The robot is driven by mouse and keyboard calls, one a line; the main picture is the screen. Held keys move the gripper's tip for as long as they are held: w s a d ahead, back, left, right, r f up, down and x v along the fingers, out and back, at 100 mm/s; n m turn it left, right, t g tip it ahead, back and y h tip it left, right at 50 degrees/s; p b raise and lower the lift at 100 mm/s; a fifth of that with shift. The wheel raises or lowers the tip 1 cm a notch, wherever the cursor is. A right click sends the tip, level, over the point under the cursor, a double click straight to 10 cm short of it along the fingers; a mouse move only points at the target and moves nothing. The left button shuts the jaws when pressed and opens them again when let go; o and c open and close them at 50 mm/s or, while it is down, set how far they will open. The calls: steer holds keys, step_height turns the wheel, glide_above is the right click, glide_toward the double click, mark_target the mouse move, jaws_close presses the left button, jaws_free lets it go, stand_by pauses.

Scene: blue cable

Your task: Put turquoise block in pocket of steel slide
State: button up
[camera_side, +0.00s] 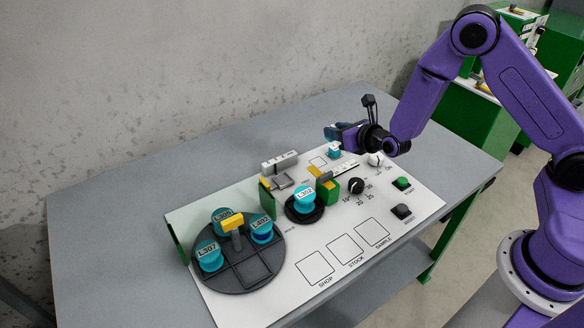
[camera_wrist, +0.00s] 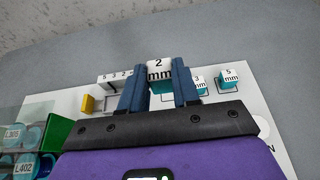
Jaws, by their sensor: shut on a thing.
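A turquoise block with a white top marked "2 mm" (camera_wrist: 160,72) is between the two blue fingers of my gripper (camera_wrist: 161,86) in the wrist view. The fingers are shut on its sides. In the side view my gripper (camera_side: 336,130) is over the back of the white panel, and the held block is hard to make out there. The steel slide (camera_side: 283,181) lies on the panel to the left of my gripper, by a pale numbered bar and a yellow piece. In the wrist view the slide (camera_wrist: 116,101) is left of the fingers and partly hidden by them; its pocket is not clear.
Turquoise blocks marked 3 mm (camera_wrist: 200,86) and 5 mm (camera_wrist: 228,80) stand right of the fingers. A dark round tray (camera_side: 250,270) holds labelled turquoise pots. One pot (camera_side: 304,197) sits between green posts. Knobs and buttons are at the panel's right. The front printed squares are empty.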

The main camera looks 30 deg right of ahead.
steer(key=x, duration=0.9)
glide_above(305, 154)
steer(key=f, duration=0.6)
steer(key=shift+w+d+f, duration=0.1)
steer(key=shift+w+d, duration=0.15)
steer(key=shift+w, duration=0.05)
steer(key=shift+f, duration=1.55)
steer(key=shift+f, duration=0.1)
steer(key=o, duration=1)
steer(key=shift+s+r, duration=0.3)
steer(key=shift+s, duration=0.15)
steer(key=v, duration=1.1)
